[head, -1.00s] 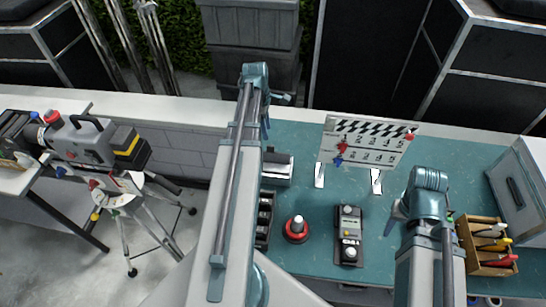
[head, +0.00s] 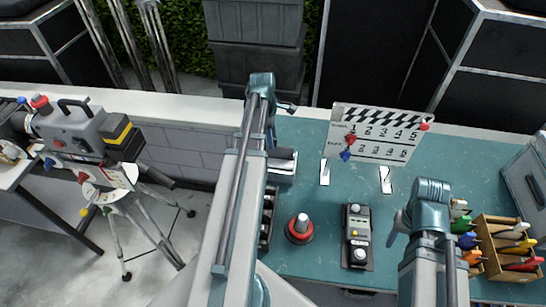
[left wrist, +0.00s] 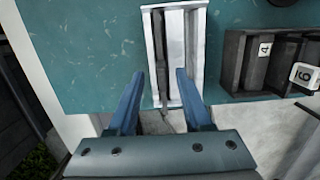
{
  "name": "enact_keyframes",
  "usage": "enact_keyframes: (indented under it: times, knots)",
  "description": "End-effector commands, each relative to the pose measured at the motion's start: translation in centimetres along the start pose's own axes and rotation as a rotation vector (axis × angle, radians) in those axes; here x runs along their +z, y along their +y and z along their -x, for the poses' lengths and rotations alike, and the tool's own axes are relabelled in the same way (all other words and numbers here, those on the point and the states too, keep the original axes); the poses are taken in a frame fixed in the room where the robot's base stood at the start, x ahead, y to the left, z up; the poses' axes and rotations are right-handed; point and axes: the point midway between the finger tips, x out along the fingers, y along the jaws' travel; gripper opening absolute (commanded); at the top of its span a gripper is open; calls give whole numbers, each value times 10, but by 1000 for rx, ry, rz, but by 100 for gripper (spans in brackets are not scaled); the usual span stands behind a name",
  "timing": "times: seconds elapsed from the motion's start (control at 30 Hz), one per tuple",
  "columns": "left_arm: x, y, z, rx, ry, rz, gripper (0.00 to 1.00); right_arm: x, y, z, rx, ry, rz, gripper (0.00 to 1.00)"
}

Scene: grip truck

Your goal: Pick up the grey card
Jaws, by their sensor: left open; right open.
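A pale, narrow holder (head: 282,165) stands near the back left of the teal table, just right of my left arm. In the left wrist view it is a white-edged channel (left wrist: 202,50) with a dark grey upright strip (left wrist: 164,60) along its left side. That strip may be the grey card seen edge-on; I cannot tell for sure. My left gripper (left wrist: 160,74) is open, its fingers on either side of the holder's near end in the picture, with nothing visibly gripped. In the head view its fingers are mostly hidden. My right gripper (head: 398,222) is open beside the black device.
A clapperboard (head: 380,132) stands at the back of the table. A red-ringed knob (head: 299,228), a black device (head: 357,238) and a wooden marker box (head: 488,230) are in front. A dark tray with numbered pieces (left wrist: 255,85) lies right of the holder.

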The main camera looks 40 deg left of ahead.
Motion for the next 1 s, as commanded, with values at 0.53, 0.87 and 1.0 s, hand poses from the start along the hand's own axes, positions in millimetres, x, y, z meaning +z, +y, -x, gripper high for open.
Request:
enact_keyframes:
  times: [0.53, 0.87, 1.0]
  knots:
    - [1, -2, -52, 0, 0, 0, 50, -3, -5, -52, 0, 0, -1, 50]
    - [2, -2, -51, 0, 0, 0, 39, -3, -5, -50, 0, 0, -1, 50]
    - [1, -2, -51, 0, 0, 0, 14, -3, -5, -50, 0, 0, -1, 50]
